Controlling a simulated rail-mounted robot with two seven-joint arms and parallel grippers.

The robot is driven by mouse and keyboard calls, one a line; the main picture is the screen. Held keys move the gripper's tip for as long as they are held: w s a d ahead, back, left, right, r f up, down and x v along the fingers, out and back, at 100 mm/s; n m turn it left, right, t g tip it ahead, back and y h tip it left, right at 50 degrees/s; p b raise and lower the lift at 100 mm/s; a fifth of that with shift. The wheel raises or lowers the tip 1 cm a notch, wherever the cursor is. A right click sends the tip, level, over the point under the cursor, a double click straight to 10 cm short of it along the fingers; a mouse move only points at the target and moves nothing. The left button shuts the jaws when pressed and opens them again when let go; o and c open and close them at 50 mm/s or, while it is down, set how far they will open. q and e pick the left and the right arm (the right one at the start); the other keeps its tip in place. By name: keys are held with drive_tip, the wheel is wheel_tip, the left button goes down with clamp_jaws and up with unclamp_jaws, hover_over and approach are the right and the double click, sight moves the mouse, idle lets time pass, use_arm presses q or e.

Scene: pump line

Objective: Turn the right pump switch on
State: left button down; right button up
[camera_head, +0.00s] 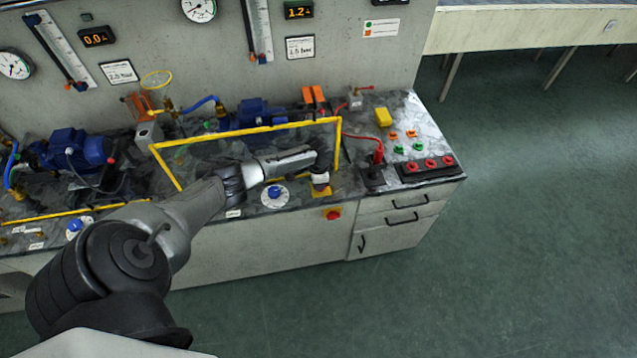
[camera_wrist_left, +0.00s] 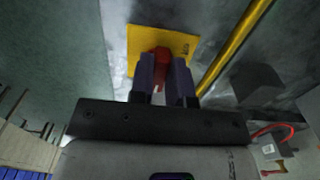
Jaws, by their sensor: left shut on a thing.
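The right pump switch has a red handle on a square yellow plate. In the head view its plate (camera_head: 320,193) lies near the front edge of the bench, partly hidden by my left gripper (camera_head: 320,178). In the left wrist view the red handle (camera_wrist_left: 160,68) stands between the two dark fingers of my left gripper (camera_wrist_left: 162,72), over the yellow plate (camera_wrist_left: 180,40). The left gripper is shut on the handle. Small dark lettering on the plate is too small to read. My right gripper is not in view.
A yellow rail (camera_head: 245,132) frames the work area behind my left forearm. A blue knob on a white dial (camera_head: 275,194) is left of the switch, and a red button (camera_head: 333,214) is on the front below. A red lever (camera_head: 377,152) and red buttons (camera_head: 430,164) are to the right.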

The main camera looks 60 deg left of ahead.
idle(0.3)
use_arm(q)
drive_tip(key=c, duration=1.1)
unclamp_jaws()
wheel_tip(320, 180, up, 14)
drive_tip(key=shift+f+p, duration=0.1)
drive_tip(key=shift+p, duration=0.95)
